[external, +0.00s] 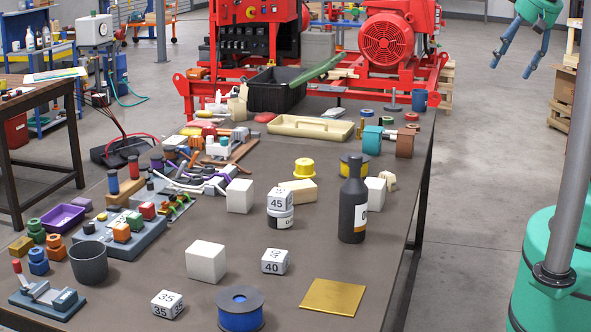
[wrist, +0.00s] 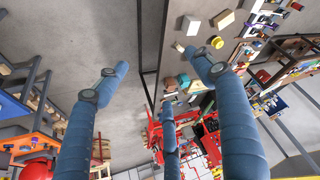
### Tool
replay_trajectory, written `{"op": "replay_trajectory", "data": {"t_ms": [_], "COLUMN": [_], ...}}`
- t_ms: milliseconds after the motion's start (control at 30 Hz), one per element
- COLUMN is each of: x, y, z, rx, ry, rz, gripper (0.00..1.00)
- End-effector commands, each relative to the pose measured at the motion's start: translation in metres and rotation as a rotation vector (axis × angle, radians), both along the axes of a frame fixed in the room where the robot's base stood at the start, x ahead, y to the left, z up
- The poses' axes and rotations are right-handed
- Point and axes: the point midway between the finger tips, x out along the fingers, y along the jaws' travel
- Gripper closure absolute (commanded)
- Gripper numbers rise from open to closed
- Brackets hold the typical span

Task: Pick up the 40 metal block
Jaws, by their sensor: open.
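The 40 metal block (external: 274,261) is a small white cube with dark 40 markings on its faces. It sits on the near middle part of the grey-brown table (external: 330,225) in the external view. I cannot pick it out in the wrist view. My gripper (external: 513,67) has blue fingers and a green body. It hangs open and empty at the upper right, beyond the table's right edge and well away from the block. In the wrist view my gripper (wrist: 158,70) shows its spread fingers, with nothing between them.
A plain white cube (external: 206,262) and a blue spool (external: 240,308) stand near the 40 block. A brass plate (external: 333,297) lies to its right. A 35 block (external: 167,304) is nearer left; a 45 block (external: 280,200) sits on a jar. A dark bottle (external: 353,205) stands behind.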

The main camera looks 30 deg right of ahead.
Motion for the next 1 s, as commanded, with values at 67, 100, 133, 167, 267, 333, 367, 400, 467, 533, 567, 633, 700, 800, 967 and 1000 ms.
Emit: {"op": "replay_trajectory", "data": {"t_ms": [67,100,133,167,267,333,367,400,467,533,567,633,700,800,967,1000], "x": [0.0,0.0,0.0,0.0,0.0,0.0,0.0,0.0,0.0,0.0,0.0,0.0,0.0,0.002,0.014,0.018], "y": [0.0,0.0,0.0,0.0,0.0,0.0,0.0,0.0,0.0,0.0,0.0,0.0,0.0,0.001,0.008,0.011], "z": [0.0,0.0,0.0,0.0,0.0,0.0,0.0,0.0,0.0,0.0,0.0,0.0,0.0,0.001,0.002,0.003], "rx": [0.0,0.0,0.0,0.0,0.0,0.0,0.0,0.0,0.0,0.0,0.0,0.0,0.0,-0.005,-0.031,-0.043], "ry": [0.0,0.0,0.0,0.0,0.0,0.0,0.0,0.0,0.0,0.0,0.0,0.0,0.0,0.002,0.016,0.022], "rz": [0.0,0.0,0.0,0.0,0.0,0.0,0.0,0.0,0.0,0.0,0.0,0.0,0.001,0.013,0.086,0.119], "gripper": [0.32,0.32,0.32,0.32,0.32,0.32,0.32,0.24,0.22,0.22,0.22,0.22,0.22,0.22,0.22,0.22]}}
